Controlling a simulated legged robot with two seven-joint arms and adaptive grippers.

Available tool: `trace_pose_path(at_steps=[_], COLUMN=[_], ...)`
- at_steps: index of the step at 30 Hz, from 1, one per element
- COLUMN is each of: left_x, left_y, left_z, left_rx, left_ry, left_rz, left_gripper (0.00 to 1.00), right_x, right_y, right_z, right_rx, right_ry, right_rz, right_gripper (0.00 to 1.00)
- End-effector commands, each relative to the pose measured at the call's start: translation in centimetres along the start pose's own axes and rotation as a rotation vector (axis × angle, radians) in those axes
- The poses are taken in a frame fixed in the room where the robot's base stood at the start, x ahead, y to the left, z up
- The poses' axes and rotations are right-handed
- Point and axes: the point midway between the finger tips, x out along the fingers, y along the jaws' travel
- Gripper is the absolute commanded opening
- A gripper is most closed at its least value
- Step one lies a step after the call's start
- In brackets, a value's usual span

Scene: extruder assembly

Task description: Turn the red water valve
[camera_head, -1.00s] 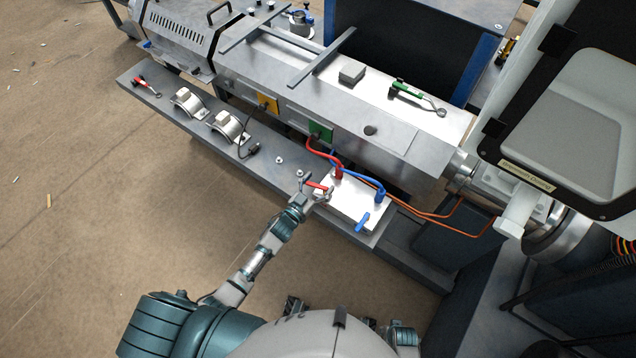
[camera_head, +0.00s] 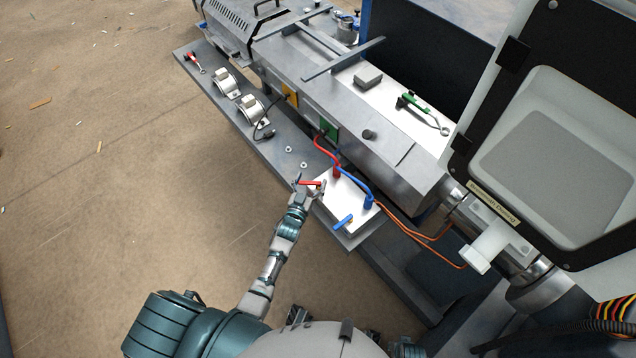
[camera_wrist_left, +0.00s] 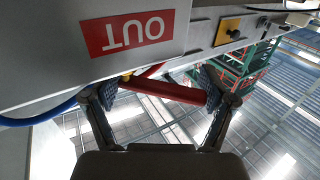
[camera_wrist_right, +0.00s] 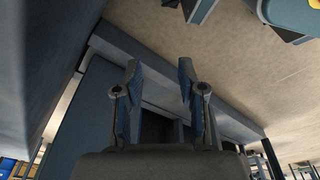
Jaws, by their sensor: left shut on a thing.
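The red water valve handle (camera_head: 311,183) is a small red bar at the left edge of a white box (camera_head: 345,203). My left gripper (camera_head: 309,186) is at the handle. In the left wrist view the red handle (camera_wrist_left: 168,91) lies lengthwise between the two fingers of my left gripper (camera_wrist_left: 157,84), beside a red label (camera_wrist_left: 130,33) reading OUT, seen upside down. The gripper is shut on it, across its length. My right gripper (camera_wrist_right: 158,66) shows in the right wrist view with its fingers apart and nothing between them.
A blue valve handle (camera_head: 343,221) sits on the box's front. Red (camera_head: 324,150) and blue (camera_head: 352,178) hoses rise from its top. Nuts and clamps (camera_head: 252,107) lie on the grey shelf (camera_head: 215,75). A large screen panel (camera_head: 545,155) stands at right. The floor at left is open.

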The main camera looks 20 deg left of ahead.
Motion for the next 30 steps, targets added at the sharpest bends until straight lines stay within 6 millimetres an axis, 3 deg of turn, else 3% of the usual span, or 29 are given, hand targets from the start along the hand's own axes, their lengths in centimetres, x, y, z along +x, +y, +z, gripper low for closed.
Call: trace_pose_path(at_steps=[8,17,23,24,26,30], left_x=[-0.2,-0.2,-0.2,-0.2,-0.2,-0.3], left_y=[0.5,0.6,0.5,0.5,0.6,0.7], left_z=[-0.3,-0.5,-0.5,-0.6,-0.6,-0.5], left_rx=[-0.003,0.008,0.009,0.009,0.009,0.007], left_ry=[0.0,0.003,0.006,0.006,0.006,0.005], left_rz=[-0.106,-0.124,-0.122,-0.123,-0.124,-0.123], left_gripper=[0.2,0.2,0.2,0.9,1.0,1.0], right_x=[-0.7,-0.7,-0.7,-0.7,-0.7,-0.7], right_y=[-2.8,-0.7,-1.0,-1.3,-1.6,-1.8], right_z=[-0.6,0.1,-0.1,-0.2,-0.2,-0.4], right_rx=[0.015,0.006,0.006,0.008,0.01,0.012], right_ry=[0.009,-0.004,0.0,0.001,0.002,0.005], right_rz=[-0.042,-0.011,-0.016,-0.019,-0.024,-0.027], right_gripper=[0.4,0.4,0.4,0.4,0.4,0.4])
